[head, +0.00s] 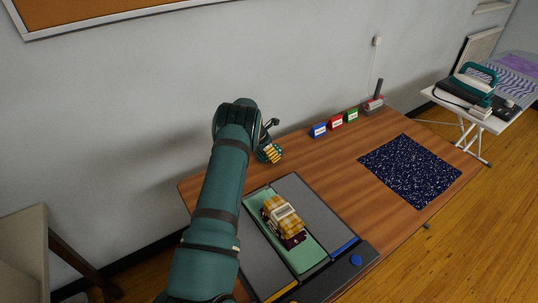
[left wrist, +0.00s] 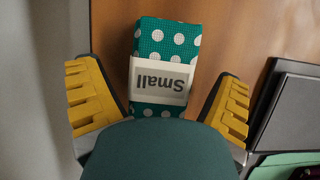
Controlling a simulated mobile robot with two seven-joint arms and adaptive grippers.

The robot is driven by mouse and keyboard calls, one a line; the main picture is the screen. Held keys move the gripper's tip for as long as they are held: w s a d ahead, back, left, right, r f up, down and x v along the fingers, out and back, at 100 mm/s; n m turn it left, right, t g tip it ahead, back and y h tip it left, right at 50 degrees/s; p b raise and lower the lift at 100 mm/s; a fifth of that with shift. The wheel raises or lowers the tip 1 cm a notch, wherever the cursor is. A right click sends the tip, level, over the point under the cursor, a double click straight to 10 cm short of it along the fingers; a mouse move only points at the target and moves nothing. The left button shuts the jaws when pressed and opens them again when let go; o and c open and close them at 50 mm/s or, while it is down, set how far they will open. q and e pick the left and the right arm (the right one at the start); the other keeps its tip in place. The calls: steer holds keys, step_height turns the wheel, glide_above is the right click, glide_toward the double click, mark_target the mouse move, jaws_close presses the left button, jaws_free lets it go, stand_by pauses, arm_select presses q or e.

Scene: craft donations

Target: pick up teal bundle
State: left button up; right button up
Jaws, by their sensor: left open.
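The teal bundle (left wrist: 178,40) has white dots and a pale band reading "Small", upside down in the left wrist view. It lies on the wooden table, and its near end is hidden behind the gripper body. My left gripper (left wrist: 160,85) is open, with one yellow finger on each side of the bundle and a visible gap on both sides. In the head view my left gripper (head: 270,153) is over the table's far left part. I cannot make out the bundle there. My right gripper is in neither view.
A grey sorting board (head: 318,212) with a green panel (head: 262,232) holds yellow checked and dark bundles (head: 283,217). Blue, red and green cards (head: 336,122) stand at the table's back. A dark speckled mat (head: 410,170) lies right. The wall is close behind.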

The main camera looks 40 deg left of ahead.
arm_select(q)
steer(key=shift+w+f, duration=0.1)
steer(key=shift+f, duration=0.15)
steer(key=c, duration=1.3)
steer(key=shift+o, duration=0.2)
steer(key=shift+r, duration=0.1)
